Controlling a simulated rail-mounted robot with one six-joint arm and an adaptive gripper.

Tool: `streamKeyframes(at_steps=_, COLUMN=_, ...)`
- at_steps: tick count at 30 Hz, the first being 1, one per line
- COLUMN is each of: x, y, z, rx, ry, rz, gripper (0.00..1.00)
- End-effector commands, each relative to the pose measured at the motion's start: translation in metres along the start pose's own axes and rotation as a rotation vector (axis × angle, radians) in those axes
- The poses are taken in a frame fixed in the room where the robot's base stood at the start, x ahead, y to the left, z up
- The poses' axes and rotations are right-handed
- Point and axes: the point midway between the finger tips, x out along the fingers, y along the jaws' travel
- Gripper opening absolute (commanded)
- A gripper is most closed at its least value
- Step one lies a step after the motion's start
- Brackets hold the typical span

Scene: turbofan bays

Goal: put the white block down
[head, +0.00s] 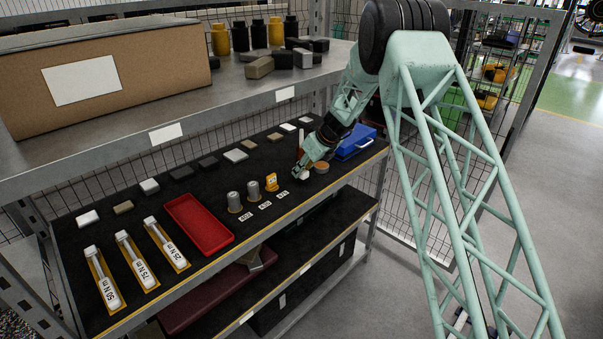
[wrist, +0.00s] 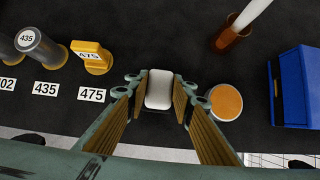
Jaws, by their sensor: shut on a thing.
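The white block (wrist: 159,89) is a small pale piece with rounded edges, held between the two fingers of my gripper (wrist: 162,97) in the wrist view. In the head view my gripper (head: 303,172) is low over the right part of the black shelf mat (head: 215,200), near its front edge. The block is mostly hidden there by the fingers. I cannot tell whether its underside touches the mat.
An orange-topped round piece (wrist: 224,101) stands close right of my gripper, with a blue bin (wrist: 297,88) beyond. A yellow piece (wrist: 93,57) and labels lie left. A red tray (head: 198,224) and several blocks share the mat. The upper shelf (head: 190,118) overhangs behind.

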Motion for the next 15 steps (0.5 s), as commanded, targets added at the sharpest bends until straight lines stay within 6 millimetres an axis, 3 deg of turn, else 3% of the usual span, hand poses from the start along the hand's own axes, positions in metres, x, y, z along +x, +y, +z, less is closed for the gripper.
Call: streamKeyframes(at_steps=15, x=0.0088, y=0.0, z=-0.0056, rx=-0.001, ry=0.0, rz=0.0, gripper=0.11)
